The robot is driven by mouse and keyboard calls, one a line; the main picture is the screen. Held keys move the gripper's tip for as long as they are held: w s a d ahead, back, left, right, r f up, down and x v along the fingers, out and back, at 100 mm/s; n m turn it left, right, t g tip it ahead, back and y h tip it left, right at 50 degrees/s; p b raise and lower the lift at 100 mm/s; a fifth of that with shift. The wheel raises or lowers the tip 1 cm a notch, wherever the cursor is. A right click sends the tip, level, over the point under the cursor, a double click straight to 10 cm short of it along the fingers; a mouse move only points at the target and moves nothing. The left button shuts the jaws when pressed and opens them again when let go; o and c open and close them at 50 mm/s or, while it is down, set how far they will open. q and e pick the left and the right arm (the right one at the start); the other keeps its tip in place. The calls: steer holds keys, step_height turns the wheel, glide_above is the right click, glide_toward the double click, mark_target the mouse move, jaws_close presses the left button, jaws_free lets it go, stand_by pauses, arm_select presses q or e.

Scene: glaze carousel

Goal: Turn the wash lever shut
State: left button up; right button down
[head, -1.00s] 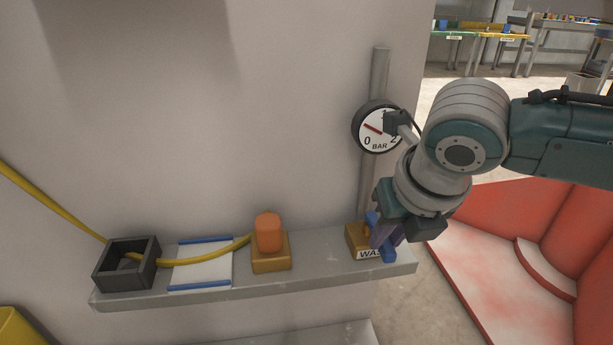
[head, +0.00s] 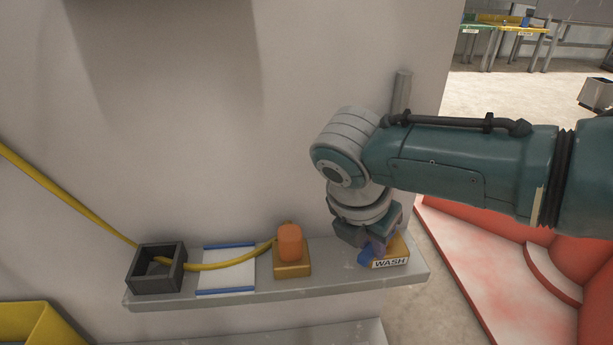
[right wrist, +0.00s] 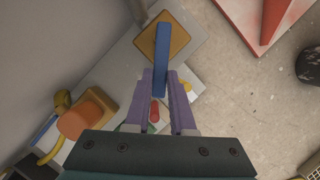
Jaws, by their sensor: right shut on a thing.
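The wash lever is a blue bar (head: 366,257) on a square ochre base (head: 398,248) labelled WASH, at the right end of the grey shelf. In the right wrist view the blue lever (right wrist: 161,45) runs from the ochre base (right wrist: 178,42) down between the two purple fingertips (right wrist: 160,76). The right gripper is shut on the lever's outer part. My left gripper is not in view.
On the grey shelf (head: 330,282) stand an orange knob (head: 290,243) on an ochre base, a blue-edged white plate (head: 228,270) and a dark open box (head: 157,268). A yellow hose (head: 70,205) crosses the wall. A red-and-white booth (head: 500,270) stands right of the shelf.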

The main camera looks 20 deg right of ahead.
steer(key=shift+w+a+f+m+g+b, duration=0.1)
steer(key=shift+w+a+m+g+b, duration=0.15)
steer(key=shift+m+b, duration=0.3)
steer(key=shift+w+f+m+g+b, duration=0.15)
steer(key=shift+w+m+b, duration=0.15)
steer(key=shift+m+b, duration=0.25)
steer(key=shift+w+a+r+m+g+b, duration=0.15)
steer(key=shift+w+m+g+b, duration=0.2)
steer(key=shift+m+b, duration=0.4)
steer(key=c, duration=0.8)
jaws_free()
steer(key=shift+r, duration=0.1)
steer(key=shift+o, duration=0.2)
steer(key=shift+r, duration=0.1)
steer(key=p+v, duration=0.7)
steer(key=v, duration=0.2)
steer(key=shift+a+r, duration=0.25)
